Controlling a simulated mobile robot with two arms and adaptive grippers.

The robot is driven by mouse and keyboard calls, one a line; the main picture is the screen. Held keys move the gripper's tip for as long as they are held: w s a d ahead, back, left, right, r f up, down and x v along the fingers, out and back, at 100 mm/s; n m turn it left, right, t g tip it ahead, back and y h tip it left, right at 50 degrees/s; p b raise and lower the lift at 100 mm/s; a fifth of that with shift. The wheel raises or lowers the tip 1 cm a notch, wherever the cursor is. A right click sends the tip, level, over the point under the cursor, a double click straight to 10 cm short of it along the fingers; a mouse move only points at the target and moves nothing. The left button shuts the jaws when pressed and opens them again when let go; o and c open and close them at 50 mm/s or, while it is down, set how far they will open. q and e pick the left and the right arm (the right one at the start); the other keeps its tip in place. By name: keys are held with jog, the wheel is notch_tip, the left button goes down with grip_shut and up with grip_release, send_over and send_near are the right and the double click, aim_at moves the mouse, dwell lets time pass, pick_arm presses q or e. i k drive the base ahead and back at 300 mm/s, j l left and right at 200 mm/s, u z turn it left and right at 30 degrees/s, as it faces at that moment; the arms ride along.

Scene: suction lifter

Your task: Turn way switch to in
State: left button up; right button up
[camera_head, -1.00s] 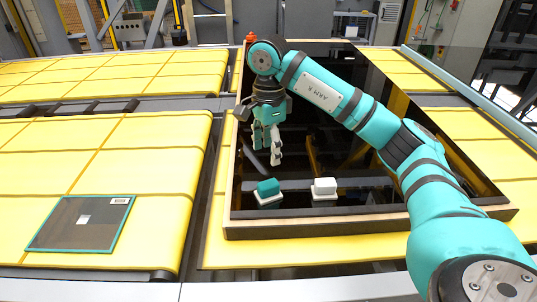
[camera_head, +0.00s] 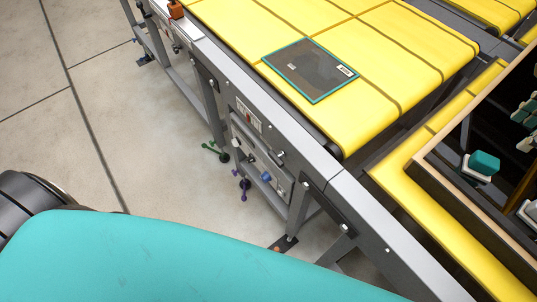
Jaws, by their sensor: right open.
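A light grey panel (camera_head: 276,185) is fixed low on the side of the conveyor frame. It carries small knobs, including a blue knob (camera_head: 266,177), and a purple handle (camera_head: 243,188) hangs by its lower left. A green handle (camera_head: 214,151) sticks out to the left. A small label plate (camera_head: 248,114) is above the panel. Which part is the way switch, and its setting, I cannot tell. My left gripper is out of view.
The yellow conveyor (camera_head: 390,60) carries a dark sheet with a teal border (camera_head: 311,70). Bare concrete floor (camera_head: 110,110) lies left of the conveyor. My teal arm link fills the bottom left.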

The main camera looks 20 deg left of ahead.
aim_at(251, 159)
jog(key=u, duration=0.9)
